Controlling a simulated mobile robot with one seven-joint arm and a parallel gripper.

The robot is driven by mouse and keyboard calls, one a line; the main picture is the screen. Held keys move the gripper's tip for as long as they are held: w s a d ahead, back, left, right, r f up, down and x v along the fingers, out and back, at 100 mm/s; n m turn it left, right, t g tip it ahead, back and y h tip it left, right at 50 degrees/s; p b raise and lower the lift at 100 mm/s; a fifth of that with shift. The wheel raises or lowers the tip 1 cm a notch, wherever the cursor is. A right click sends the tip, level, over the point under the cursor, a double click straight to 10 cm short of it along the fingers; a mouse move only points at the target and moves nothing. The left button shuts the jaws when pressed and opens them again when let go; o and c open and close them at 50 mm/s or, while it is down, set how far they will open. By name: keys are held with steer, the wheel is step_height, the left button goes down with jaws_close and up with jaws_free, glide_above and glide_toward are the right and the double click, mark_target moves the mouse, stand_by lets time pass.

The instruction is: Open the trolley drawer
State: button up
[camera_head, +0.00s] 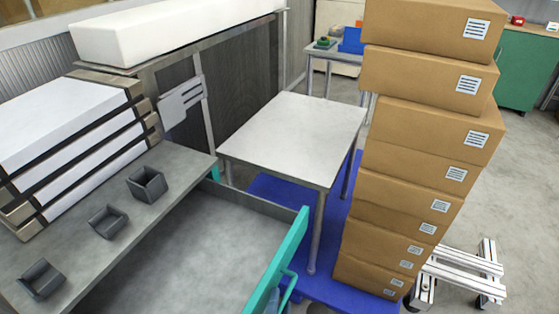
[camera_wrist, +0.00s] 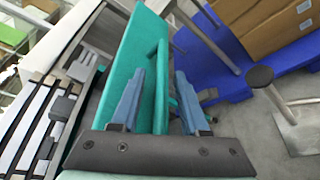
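The trolley has a grey top (camera_head: 85,215). Its drawer is pulled out, showing a bare grey interior (camera_head: 200,250) and a teal front panel (camera_head: 289,258). The teal drawer handle (camera_wrist: 161,90) stands off the panel in the wrist view. My gripper (camera_wrist: 159,72) has its two blue fingers on either side of the handle, with small gaps visible, so it looks open around the bar and not clamped. In the head view only a blue part of my gripper shows at the bottom edge beside the drawer front.
A white table (camera_head: 295,135) stands behind the drawer. A tall stack of cardboard boxes (camera_head: 415,150) rests on a blue platform (camera_head: 330,280) to the right.

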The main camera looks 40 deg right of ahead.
steer(key=v, duration=1.3)
stand_by(0.4)
